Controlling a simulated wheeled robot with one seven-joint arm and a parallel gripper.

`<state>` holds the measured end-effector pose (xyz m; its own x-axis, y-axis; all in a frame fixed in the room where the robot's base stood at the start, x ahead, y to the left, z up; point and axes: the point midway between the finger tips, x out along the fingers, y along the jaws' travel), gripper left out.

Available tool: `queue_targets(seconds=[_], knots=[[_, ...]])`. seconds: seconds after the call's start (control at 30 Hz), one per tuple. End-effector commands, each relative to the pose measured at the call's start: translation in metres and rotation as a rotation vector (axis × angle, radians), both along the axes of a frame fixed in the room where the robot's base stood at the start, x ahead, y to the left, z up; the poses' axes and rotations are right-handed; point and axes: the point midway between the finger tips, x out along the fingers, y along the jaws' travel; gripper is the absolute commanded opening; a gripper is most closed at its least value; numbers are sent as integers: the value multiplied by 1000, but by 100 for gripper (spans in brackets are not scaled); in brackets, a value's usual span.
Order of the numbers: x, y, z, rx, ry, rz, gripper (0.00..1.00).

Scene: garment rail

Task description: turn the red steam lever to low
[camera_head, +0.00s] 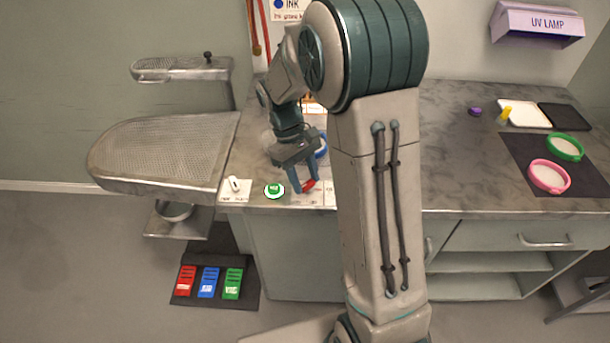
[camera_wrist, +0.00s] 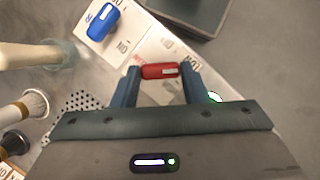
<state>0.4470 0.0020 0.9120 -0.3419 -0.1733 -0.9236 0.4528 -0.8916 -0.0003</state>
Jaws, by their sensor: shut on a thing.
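The red steam lever (camera_wrist: 160,71) sits on a pale labelled plate at the counter's front edge. In the wrist view it lies between the two blue fingertips. My gripper (camera_wrist: 158,86) is shut on it. In the head view my gripper (camera_head: 305,187) reaches down to the counter, and a bit of the red lever (camera_head: 309,185) shows at its fingertips. The labels on the plate are partly hidden by the fingers, and I cannot read the lever's setting.
A green button (camera_head: 274,189) and a white switch (camera_head: 234,184) are left of my gripper. A blue lever (camera_wrist: 103,22) is close by. Perforated ironing boards (camera_head: 165,150) stand left. Red, blue and green pedals (camera_head: 209,282) lie on the floor.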

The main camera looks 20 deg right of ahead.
Motion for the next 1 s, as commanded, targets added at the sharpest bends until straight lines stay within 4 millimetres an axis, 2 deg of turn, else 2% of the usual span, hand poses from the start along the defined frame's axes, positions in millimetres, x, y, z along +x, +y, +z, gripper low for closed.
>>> queue_targets(seconds=[0.03, 0.1, 0.4, 0.53, 0.67, 1.0], knots=[[0, 1, 0, 1, -2, 1, 43], [0, 1, 0, 1, -2, 1, 62], [1, 0, 1, 0, -1, 1, 62], [5, 2, 10, 1, -4, 2, 62], [13, 6, 33, 1, -6, 2, 62], [38, 20, 102, 1, -4, 2, 62]])
